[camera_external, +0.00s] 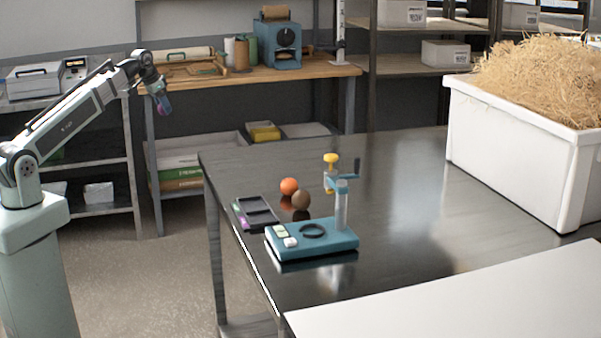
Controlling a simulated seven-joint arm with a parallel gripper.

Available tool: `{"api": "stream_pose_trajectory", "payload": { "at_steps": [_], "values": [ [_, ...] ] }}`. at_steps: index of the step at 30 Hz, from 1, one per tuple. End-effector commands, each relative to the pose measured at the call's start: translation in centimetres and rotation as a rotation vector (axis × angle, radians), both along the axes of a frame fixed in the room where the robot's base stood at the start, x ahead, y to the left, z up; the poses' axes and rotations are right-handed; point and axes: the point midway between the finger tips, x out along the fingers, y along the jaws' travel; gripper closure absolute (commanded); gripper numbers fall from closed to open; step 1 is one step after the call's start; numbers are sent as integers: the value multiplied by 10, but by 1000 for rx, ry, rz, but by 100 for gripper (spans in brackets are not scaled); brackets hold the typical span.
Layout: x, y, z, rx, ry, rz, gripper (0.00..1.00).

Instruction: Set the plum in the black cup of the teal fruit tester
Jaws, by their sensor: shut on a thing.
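My gripper (159,94) hangs at the end of my raised arm at the left, well away from the table. It is shut on a small purple thing, the plum (164,106), of which only a little shows below the fingers. The teal fruit tester (337,242) stands near the left front of the dark table. Its black cup (312,231) shows as a dark ring on the base and looks empty.
An orange fruit (289,186) and a brown fruit (301,200) sit behind the tester. A black tray (263,218) lies left of it. A white crate of straw (509,150) stands at the right of the dark table (405,190). The table's middle is clear.

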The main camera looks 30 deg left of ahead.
Motion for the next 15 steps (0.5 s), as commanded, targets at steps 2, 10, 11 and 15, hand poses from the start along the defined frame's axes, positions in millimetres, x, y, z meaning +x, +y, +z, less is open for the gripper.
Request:
{"api": "stream_pose_trajectory", "payload": {
  "at_steps": [2,10,11,15],
  "values": [
    [-1,-12,0,0,0,-18,79],
    [-10,-68,-1,0,0,-107,79],
    [-11,-77,-1,0,1,-122,79],
    [-21,-120,-2,0,0,-191,79]
  ]
}}
